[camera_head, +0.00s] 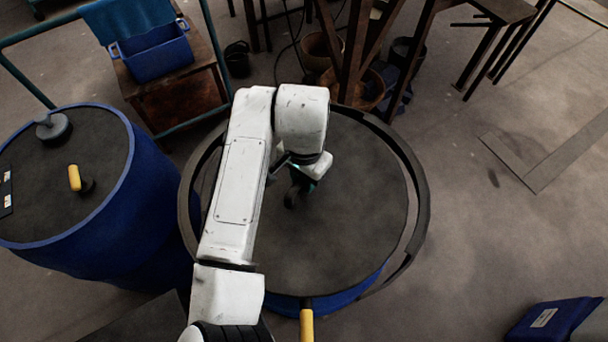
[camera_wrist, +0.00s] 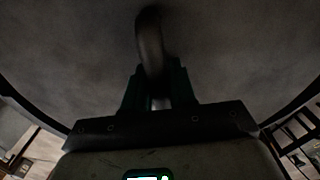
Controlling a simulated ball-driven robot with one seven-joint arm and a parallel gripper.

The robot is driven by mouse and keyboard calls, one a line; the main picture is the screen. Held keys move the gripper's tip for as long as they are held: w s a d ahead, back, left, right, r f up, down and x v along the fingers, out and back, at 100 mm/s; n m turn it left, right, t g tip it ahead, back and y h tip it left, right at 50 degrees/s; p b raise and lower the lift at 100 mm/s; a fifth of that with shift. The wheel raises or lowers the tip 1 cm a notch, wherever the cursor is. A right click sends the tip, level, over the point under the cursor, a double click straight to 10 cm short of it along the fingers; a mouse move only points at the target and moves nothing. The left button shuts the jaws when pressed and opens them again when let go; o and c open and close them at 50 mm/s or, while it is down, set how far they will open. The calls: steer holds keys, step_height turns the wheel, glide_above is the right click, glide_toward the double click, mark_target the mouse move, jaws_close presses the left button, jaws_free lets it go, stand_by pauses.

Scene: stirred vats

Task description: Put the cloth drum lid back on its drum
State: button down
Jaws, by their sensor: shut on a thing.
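The drum lid (camera_head: 360,200) is a wide dark grey disc over the blue drum (camera_head: 345,296) in the middle of the head view. It also fills most of the wrist view (camera_wrist: 230,60). My gripper (camera_head: 297,182) is shut on the lid's dark curved handle (camera_wrist: 150,40), with its fingers (camera_wrist: 158,88) on either side of the handle's near end. A dark ring (camera_head: 418,190) surrounds the lid with a gap at the right. Whether the lid rests on the drum or hangs just above it, I cannot tell. My arm hides the left part of the lid.
A yellow handle (camera_head: 306,322) sticks out at the ring's front. Another blue drum (camera_head: 85,245) stands at left. A wooden stand with a blue tub (camera_head: 157,55) is behind left; wooden legs and baskets (camera_head: 322,50) are behind.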

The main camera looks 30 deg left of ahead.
steer(key=shift+f, duration=0.35)
steer(key=c, duration=0.8)
jaws_free()
steer(key=shift+c, duration=0.2)
steer(key=shift+f, duration=0.15)
